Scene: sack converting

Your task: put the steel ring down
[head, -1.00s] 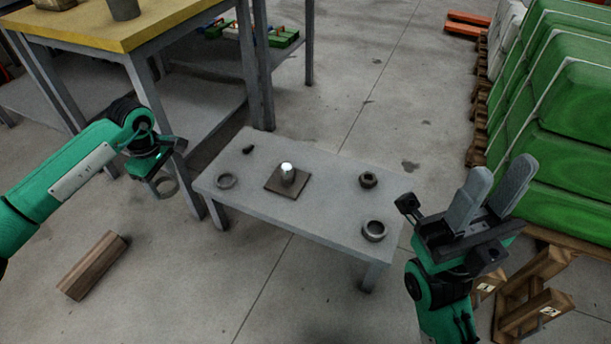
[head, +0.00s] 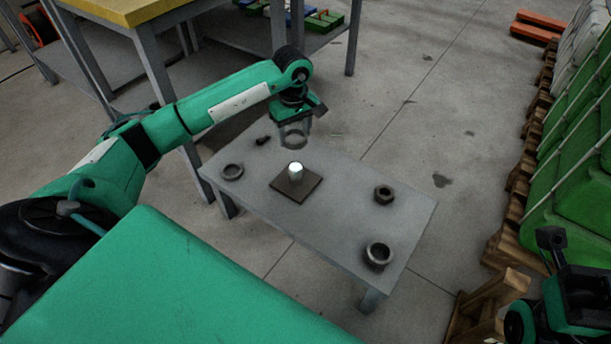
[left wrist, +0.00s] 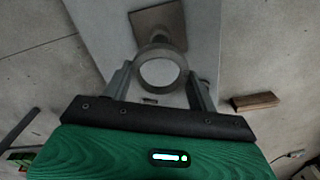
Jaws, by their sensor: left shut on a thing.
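My left gripper (head: 293,132) is shut on a grey steel ring (head: 294,142) and holds it above the far edge of the grey table, behind the post. In the left wrist view the ring (left wrist: 160,53) sits between the two fingertips, with table surface showing through it. A short bright post (head: 295,170) stands on a brown square plate (head: 311,184) mid-table; the plate (left wrist: 148,21) shows beyond the ring in the left wrist view. My right gripper (head: 570,290) is partly in view at the lower right edge; its fingers are not visible.
The grey table (head: 330,215) also carries a ring at left (head: 232,172), a small dark piece (head: 263,141), a nut (head: 384,194) and a thick ring (head: 378,256). A yellow-topped bench (head: 125,10) stands behind left. Green sacks (head: 575,170) are stacked at right.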

